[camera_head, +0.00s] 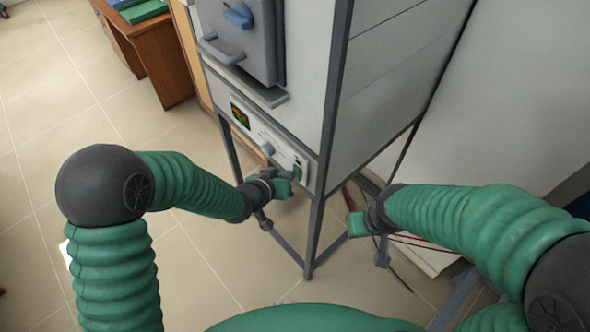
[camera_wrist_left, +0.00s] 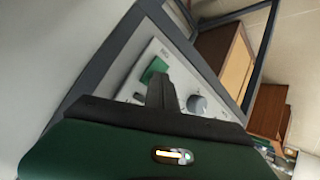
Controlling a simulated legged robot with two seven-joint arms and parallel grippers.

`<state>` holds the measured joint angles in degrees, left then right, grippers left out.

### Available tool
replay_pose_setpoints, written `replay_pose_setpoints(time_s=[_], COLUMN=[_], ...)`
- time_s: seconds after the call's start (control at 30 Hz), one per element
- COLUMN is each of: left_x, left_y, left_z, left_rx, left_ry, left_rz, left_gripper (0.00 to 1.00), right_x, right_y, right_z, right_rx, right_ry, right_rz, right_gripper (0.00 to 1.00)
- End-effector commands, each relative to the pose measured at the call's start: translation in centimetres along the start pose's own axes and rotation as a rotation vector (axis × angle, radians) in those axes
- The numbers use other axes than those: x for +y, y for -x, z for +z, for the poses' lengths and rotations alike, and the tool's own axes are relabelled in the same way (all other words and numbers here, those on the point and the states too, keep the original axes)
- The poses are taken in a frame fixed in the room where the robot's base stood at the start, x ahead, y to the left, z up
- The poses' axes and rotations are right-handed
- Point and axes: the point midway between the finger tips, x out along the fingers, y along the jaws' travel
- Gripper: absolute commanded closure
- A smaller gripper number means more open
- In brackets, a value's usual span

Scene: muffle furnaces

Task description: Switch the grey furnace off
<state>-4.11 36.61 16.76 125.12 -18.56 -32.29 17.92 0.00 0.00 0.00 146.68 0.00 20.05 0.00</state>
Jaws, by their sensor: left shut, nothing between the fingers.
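The grey furnace (camera_head: 240,40) stands on a tall metal frame, its door shut. Its front panel has a lit display (camera_head: 240,116), a grey round knob (camera_head: 267,149) and a green switch (camera_head: 298,169) at the right end. In the left wrist view, the green switch (camera_wrist_left: 155,70) and the knob (camera_wrist_left: 197,104) show just beyond my left gripper (camera_wrist_left: 160,88). My left gripper (camera_head: 286,174) is shut and empty, its tips close to the switch; I cannot tell whether they touch it. My right gripper (camera_head: 381,254) hangs right of the stand, its jaws unclear.
The stand's front leg (camera_head: 314,235) rises between my two arms. A wooden desk (camera_head: 155,50) with green folders (camera_head: 140,10) stands at the back left. Cables (camera_head: 400,275) lie on the right near a pale panel. The tiled floor (camera_head: 60,110) at left is clear.

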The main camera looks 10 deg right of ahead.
Motion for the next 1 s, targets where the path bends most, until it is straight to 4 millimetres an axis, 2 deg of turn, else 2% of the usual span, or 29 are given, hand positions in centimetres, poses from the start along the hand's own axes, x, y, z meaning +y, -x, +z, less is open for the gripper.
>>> replay_pose_setpoints(time_s=[0.83,1.0], left_x=[-0.8,-1.6], left_y=[1.1,2.1], left_z=[0.8,1.5], left_rx=[0.0,-0.001], left_ry=[0.0,0.001], left_rz=[0.0,-0.002], left_gripper=[1.0,1.0], right_x=[0.0,0.0], right_y=[0.1,0.3], right_z=[0.0,-0.1], right_rx=[0.0,0.0], right_ry=[0.0,0.0], right_rz=[0.0,0.0], right_gripper=[0.64,0.64])
